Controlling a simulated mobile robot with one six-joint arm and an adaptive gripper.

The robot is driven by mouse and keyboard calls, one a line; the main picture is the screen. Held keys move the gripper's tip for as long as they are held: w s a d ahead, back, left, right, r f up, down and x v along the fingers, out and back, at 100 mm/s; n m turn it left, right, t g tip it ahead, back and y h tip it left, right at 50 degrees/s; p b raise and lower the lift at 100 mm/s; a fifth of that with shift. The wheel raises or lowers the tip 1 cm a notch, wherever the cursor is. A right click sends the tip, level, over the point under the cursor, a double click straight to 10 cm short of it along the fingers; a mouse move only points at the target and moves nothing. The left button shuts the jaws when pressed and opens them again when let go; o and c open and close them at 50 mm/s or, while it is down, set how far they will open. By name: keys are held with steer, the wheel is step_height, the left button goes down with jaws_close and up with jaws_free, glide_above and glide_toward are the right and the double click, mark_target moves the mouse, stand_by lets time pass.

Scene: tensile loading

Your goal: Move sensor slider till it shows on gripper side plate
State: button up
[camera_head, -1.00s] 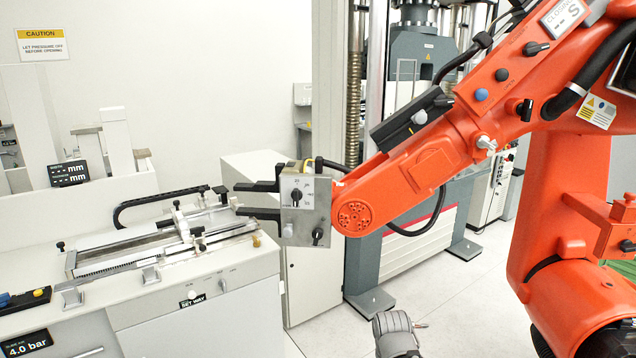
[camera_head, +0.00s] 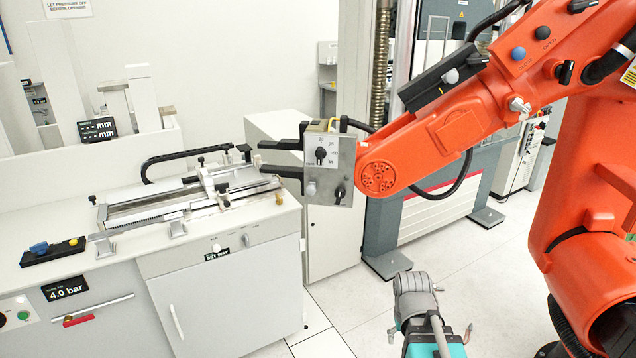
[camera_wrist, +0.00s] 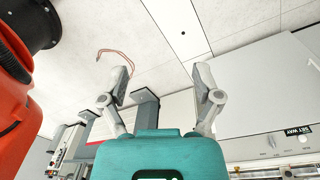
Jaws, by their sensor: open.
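A large orange loading arm (camera_head: 440,140) stands at the right. It carries a grey side plate (camera_head: 343,170) with a round dial and small knobs; two black jaws (camera_head: 285,158) point left from it, apart. A black rail (camera_head: 432,85) with a grey knob (camera_head: 450,76) lies along the top of the arm; I cannot tell for sure which part is the sensor slider. My gripper (camera_head: 430,328), teal with grey fingers, is low in the head view, below and apart from the side plate. In the wrist view my gripper (camera_wrist: 164,63) is open and empty.
A measuring bench (camera_head: 190,200) stands on a cabinet (camera_head: 225,305) at the left. A grey testing frame (camera_head: 430,230) is behind the orange arm. The floor (camera_head: 335,300) left of my gripper is clear. Orange machine body (camera_wrist: 15,95) is close at the left of the wrist view.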

steer(key=w+a+r+n+t+h, duration=0.1)
steer(key=w+r+n+t+h, duration=0.1)
steer(key=w+n, duration=0.3)
steer(key=w+r+n+t+h, duration=0.2)
steer(key=w+n+t, duration=0.1)
steer(key=w, duration=0.3)
steer(key=n+t+y, duration=0.4)
steer(key=n+t, duration=0.9)
steer(key=n, duration=1.6)
glide_toward(310, 192)
steer(key=s, duration=0.3)
steer(key=shift+s+r+m, duration=0.2)
steer(key=shift+r+m, duration=0.05)
steer(key=shift+m, duration=0.05)
steer(key=shift+w, duration=0.15)
steer(key=w, duration=1.3)
steer(key=shift+w+d, duration=0.25)
steer(key=shift+w, duration=0.05)
